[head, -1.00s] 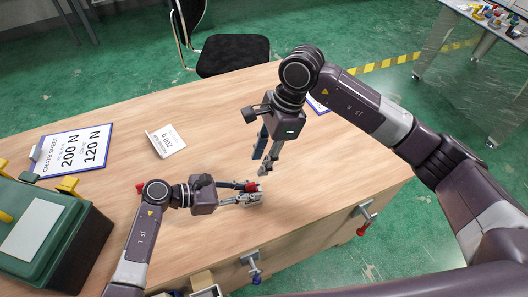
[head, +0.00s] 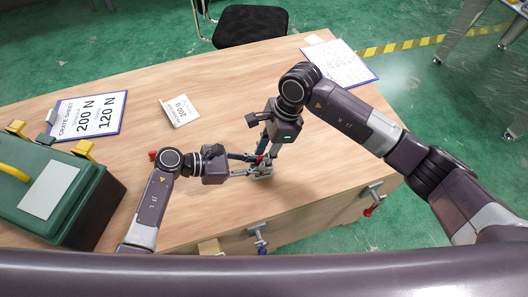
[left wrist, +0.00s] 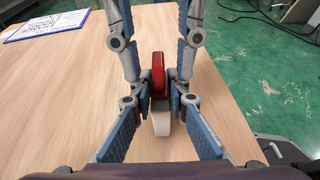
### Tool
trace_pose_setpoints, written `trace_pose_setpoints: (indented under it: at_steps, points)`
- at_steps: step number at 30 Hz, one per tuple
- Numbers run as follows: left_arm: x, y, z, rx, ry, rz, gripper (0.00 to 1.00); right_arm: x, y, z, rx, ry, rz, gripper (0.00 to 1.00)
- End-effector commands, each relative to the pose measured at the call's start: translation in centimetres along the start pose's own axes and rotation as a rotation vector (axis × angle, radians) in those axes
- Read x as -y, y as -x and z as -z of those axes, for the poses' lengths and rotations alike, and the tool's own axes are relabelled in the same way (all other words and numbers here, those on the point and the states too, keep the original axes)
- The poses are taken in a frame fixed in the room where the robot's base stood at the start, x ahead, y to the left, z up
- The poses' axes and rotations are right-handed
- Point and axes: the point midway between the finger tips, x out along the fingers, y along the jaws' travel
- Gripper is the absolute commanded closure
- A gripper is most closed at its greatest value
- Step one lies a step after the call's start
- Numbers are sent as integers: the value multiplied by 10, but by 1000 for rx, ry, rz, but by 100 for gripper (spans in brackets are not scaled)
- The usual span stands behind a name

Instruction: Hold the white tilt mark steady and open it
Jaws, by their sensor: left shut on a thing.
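The white tilt mark (left wrist: 161,123) is a small white block with a red upright part (left wrist: 158,76) in the left wrist view. In the head view it is small and partly hidden between the grippers near the table's front edge. My left gripper (left wrist: 161,101) is shut on the white block from both sides. My right gripper (head: 263,157) comes down from the far side. In the left wrist view its two fingers (left wrist: 159,62) stand either side of the red part, with gaps showing, so it looks open.
A green case (head: 60,190) with yellow latches stands on the table (head: 200,85) at the left. A crate sheet (head: 88,115), a folded 200 g card (head: 180,111) and another clipboard (head: 340,63) lie on it. Clamps (head: 258,236) sit along the front edge.

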Motion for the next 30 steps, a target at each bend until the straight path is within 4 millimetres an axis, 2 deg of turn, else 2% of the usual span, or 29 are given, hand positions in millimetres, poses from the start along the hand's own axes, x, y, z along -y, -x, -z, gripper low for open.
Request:
trace_pose_setpoints:
  at_steps: [1, 7, 30]
  points:
    - [0, 0, 0, 0, 0, 0, 100, 0, 0, 0, 0, 0, 0, 80]
    - [0, 0, 0, 0, 0, 0, 100, 0, 0, 0, 0, 0, 0, 100]
    - [0, 0, 0, 0, 0, 0, 100, 0, 2, 0, 0, -1, 0, 100]
